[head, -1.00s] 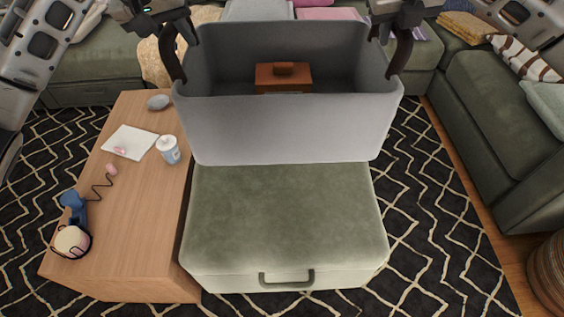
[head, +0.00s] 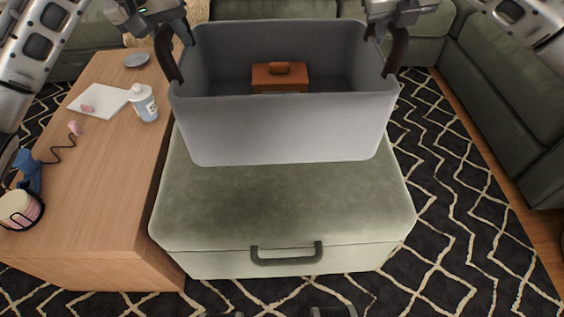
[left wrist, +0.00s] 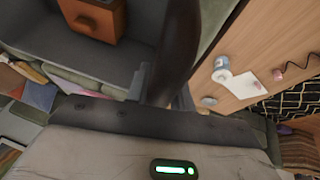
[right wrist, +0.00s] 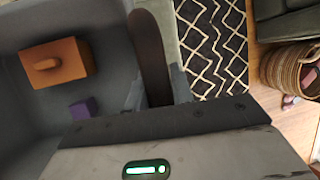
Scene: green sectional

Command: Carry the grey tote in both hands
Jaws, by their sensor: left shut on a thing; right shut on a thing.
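The grey tote (head: 285,130) is held up level in the head view, in front of me and above the near green ottoman. An orange-brown box with a knob (head: 280,77) lies inside it, and a small purple block (right wrist: 83,108) shows inside in the right wrist view. My left gripper (head: 170,55) is shut on the tote's left side at a dark curved handle. My right gripper (head: 397,50) is shut on the matching handle at the right side. The tote's front wall hides part of its floor.
The green ottoman (head: 280,210) with a grey handle stands below the tote. A wooden table (head: 100,180) at left holds a bottle (head: 144,103), a white sheet (head: 98,101) and a blue item (head: 27,170). A green sofa (head: 500,100) stands at right. Patterned rug (head: 450,200) lies between.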

